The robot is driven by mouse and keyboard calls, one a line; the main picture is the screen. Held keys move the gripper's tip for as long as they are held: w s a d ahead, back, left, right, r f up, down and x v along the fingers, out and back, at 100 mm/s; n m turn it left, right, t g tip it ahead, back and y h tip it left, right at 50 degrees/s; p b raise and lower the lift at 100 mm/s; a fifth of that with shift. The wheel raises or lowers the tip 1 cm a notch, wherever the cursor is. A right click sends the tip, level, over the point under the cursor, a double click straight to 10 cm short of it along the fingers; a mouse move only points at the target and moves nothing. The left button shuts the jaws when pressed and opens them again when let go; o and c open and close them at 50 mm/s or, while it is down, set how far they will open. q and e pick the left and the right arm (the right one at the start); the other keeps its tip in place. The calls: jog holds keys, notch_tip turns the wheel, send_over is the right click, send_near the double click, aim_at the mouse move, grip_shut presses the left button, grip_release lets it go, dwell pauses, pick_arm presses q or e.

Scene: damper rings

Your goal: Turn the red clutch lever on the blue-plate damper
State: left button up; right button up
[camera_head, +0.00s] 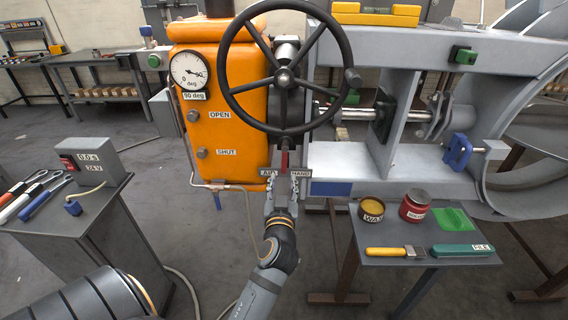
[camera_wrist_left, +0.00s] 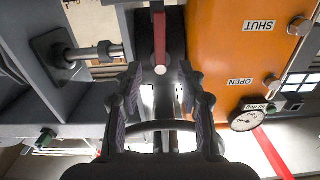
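The red clutch lever (camera_head: 284,160) hangs below the big black handwheel (camera_head: 284,78), between two small label plates; the right one reads HAND, the left one is hard to read. In the left wrist view the lever (camera_wrist_left: 160,38) comes down from the top. The blue plate (camera_head: 331,188) is on the grey damper frame, right of the lever. My left gripper (camera_head: 283,190) is just below the lever. In the wrist view its two fingers (camera_wrist_left: 160,78) are apart, with the lever's lower end centred between or just beyond the tips; contact is not visible. My right gripper is not in view.
The orange housing (camera_head: 218,135) with a dial gauge (camera_head: 189,71) is left of the lever. A small table (camera_head: 400,240) with tins, a green cloth and tools stands at right. A grey cart (camera_head: 90,215) with tools stands at left.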

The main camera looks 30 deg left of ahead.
aim_at(284, 161)
pick_arm(q)
jog(key=p+x, duration=0.2)
jog(key=x, duration=0.7)
jog(key=shift+w+a+r, duration=0.15)
jog(key=shift+w+a+p, duration=0.3)
jog(key=shift+w, duration=0.2)
grip_shut()
